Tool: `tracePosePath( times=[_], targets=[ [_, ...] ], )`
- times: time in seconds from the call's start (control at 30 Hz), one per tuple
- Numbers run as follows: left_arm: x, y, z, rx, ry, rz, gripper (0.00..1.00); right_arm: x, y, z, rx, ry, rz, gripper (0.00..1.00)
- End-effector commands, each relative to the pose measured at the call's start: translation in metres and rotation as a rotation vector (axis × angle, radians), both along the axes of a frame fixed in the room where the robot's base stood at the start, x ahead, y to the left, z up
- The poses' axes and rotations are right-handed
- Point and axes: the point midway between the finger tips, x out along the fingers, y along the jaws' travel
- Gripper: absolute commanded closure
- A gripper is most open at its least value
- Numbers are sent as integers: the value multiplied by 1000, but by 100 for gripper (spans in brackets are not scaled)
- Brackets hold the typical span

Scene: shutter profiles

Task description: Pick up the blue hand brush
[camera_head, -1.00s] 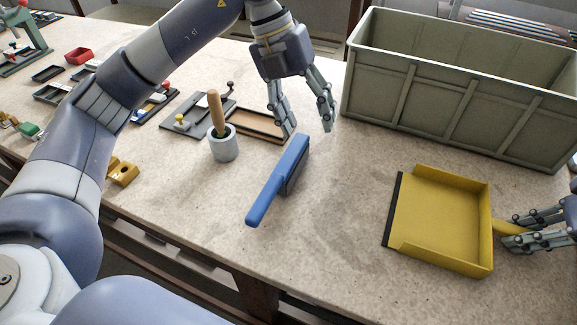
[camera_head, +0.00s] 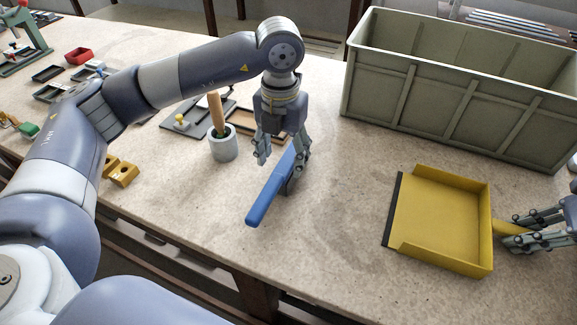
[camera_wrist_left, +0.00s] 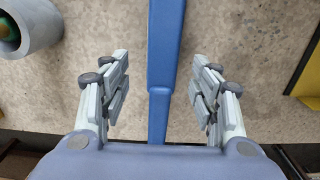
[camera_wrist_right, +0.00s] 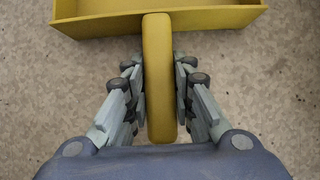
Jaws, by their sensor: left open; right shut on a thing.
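The blue hand brush (camera_head: 268,192) lies on the workbench in the middle of the head view, its handle toward the front edge. My left gripper (camera_head: 282,160) is open over the far part of the brush. In the left wrist view the brush (camera_wrist_left: 161,70) runs between the open fingers (camera_wrist_left: 160,90), apart from both. My right gripper (camera_head: 512,232) is shut on the handle of the yellow dustpan (camera_head: 445,215). In the right wrist view the dustpan's handle (camera_wrist_right: 158,80) sits between the fingers.
A grey cup (camera_head: 223,146) with a wooden-handled tool stands left of the brush, close to my left gripper. A large grey-green crate (camera_head: 450,105) stands at the back right. Yellow blocks (camera_head: 122,174) lie at left. Bench between brush and dustpan is clear.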

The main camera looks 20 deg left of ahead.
Motion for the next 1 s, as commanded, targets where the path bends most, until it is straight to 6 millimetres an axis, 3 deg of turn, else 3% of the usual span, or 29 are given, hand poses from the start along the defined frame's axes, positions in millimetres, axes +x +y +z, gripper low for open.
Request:
tracePosePath(
  times=[0.2,0.5,0.53,0.77,1.0],
  targets=[
    [-3,-3,-33,1,4,1,43,0,0,0,0,1,1,94],
    [-3,-3,-39,0,1,1,43,0,0,0,0,1,1,94],
    [-3,-3,-39,0,1,1,46,0,0,0,0,1,1,94],
    [-3,-3,-39,0,1,1,98,0,0,0,0,1,1,94],
    [-2,-3,-38,-1,0,1,98,0,0,0,0,1,1,94]
  ],
)
